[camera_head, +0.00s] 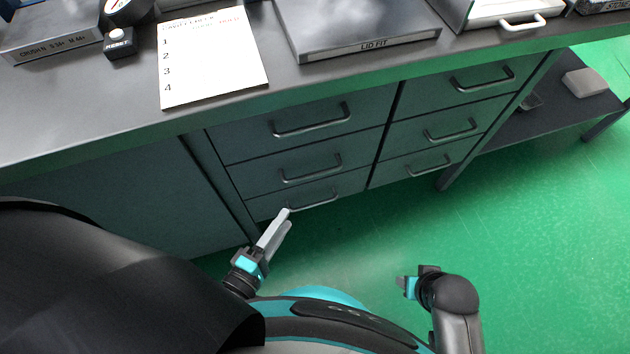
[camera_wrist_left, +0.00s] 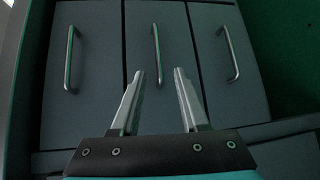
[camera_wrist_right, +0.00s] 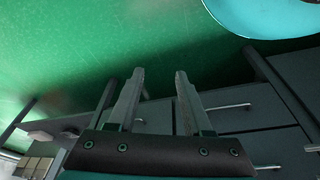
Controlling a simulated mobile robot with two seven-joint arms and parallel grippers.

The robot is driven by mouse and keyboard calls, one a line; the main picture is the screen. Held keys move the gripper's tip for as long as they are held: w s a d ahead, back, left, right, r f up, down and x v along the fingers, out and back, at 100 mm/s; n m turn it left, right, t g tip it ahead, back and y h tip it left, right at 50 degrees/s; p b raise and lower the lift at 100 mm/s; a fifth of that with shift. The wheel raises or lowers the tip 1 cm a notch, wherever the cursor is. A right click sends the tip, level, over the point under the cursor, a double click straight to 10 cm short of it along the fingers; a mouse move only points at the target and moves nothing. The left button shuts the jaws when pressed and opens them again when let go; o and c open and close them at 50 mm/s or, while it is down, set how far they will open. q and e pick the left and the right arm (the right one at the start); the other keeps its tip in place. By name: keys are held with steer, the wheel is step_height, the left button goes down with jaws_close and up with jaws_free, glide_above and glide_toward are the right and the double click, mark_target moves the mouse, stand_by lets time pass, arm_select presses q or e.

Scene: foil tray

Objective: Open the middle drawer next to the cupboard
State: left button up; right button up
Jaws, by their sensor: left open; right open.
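The middle drawer (camera_head: 262,178) is in the left drawer column, right of the plain cupboard (camera_head: 100,215). It looks shut, and its bar handle (camera_head: 312,172) is between a top and a bottom handle. In the left wrist view the drawers appear turned sideways, with the middle handle (camera_wrist_left: 156,52) upright at the centre. My left gripper (camera_head: 287,217) is open and empty, low in front of this column. In its wrist view the fingertips (camera_wrist_left: 159,74) are in line with the middle handle, apart from it. My right gripper (camera_head: 401,284) is open and empty over the floor, away from the drawers.
The top drawer (camera_head: 235,140), bottom drawer (camera_head: 265,208) and right drawer column (camera_head: 410,115) look shut. The worktop (camera_head: 130,120) above carries a paper list (camera_head: 212,60) and metal trays. A low shelf (camera_head: 545,115) stands at right. The green floor (camera_head: 530,230) is clear.

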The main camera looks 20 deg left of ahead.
mark_target(315, 173)
arm_select(q)
steer(key=shift+r+b+x, duration=0.15)
steer(key=shift+b+x, duration=0.95)
steer(key=shift+x, duration=2.75)
steer(key=shift+r+b+x, duration=0.15)
steer(key=shift+b+x, duration=0.9)
steer(key=shift+x, duration=2.8)
arm_select(e)
step_height(315, 173, up, 9)
steer(key=w+t, duration=0.1)
steer(key=w, duration=0.1)
steer(key=shift+a+t, duration=0.15)
steer(key=shift+t, duration=0.15)
arm_select(q)
steer(key=shift+a, duration=0.1)
steer(key=shift+c, duration=0.3)
arm_select(e)
steer(key=shift+r, duration=0.1)
arm_select(q)
jaws_close()
